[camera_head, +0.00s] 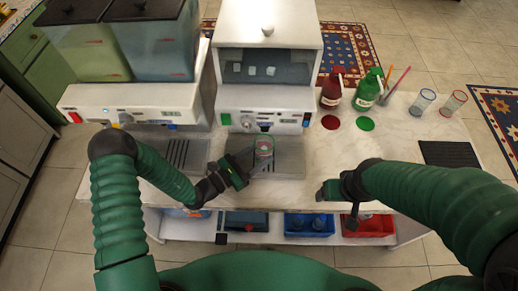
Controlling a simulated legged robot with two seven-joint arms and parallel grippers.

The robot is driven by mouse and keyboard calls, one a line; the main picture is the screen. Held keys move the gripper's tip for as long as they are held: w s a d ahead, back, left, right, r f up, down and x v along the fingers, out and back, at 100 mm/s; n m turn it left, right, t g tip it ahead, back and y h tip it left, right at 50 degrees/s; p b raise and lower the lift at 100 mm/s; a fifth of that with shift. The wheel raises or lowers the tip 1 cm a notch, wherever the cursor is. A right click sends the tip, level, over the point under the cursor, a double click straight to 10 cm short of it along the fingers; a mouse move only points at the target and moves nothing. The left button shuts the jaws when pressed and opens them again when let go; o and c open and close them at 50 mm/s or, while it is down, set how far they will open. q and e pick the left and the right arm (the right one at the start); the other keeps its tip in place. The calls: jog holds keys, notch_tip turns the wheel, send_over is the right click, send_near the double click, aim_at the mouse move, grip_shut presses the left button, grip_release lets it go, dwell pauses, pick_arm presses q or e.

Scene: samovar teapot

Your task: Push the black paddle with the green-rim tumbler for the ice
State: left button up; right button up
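The ice machine (268,22) stands at the back centre, with a few ice cubes in its window. A small dark part below its front panel, probably the black paddle (265,127), sits just above the tumbler. The green-rim tumbler (264,147) is upright or slightly tilted over the machine's grey drip tray, at or very near the paddle; contact cannot be told. My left gripper (248,163) reaches in from the left and appears shut on the tumbler. My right gripper (329,192) hovers empty over the table's front edge; its finger gap is unclear.
A two-tank drink dispenser (135,100) stands left. Red (331,92) and green (367,90) bottles, their caps, straws and two tumblers (423,101) (453,103) stand right. A black mat (448,154) lies far right. Bins (309,224) sit on the lower shelf. The right-centre tabletop is clear.

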pick_arm(q)
jog(key=shift+s, duration=0.45)
jog(key=shift+s, duration=0.1)
dwell(0.4)
jog(key=s+p, duration=0.3)
jog(key=s, duration=0.5)
jog(key=shift+s, duration=0.95)
jog(key=f+b, duration=0.1)
jog(key=b, duration=0.2)
jog(key=shift+b, duration=0.35)
jog(key=shift+r, duration=0.55)
jog(key=shift+w+b, duration=1.2)
jog(key=shift+w, duration=5.45)
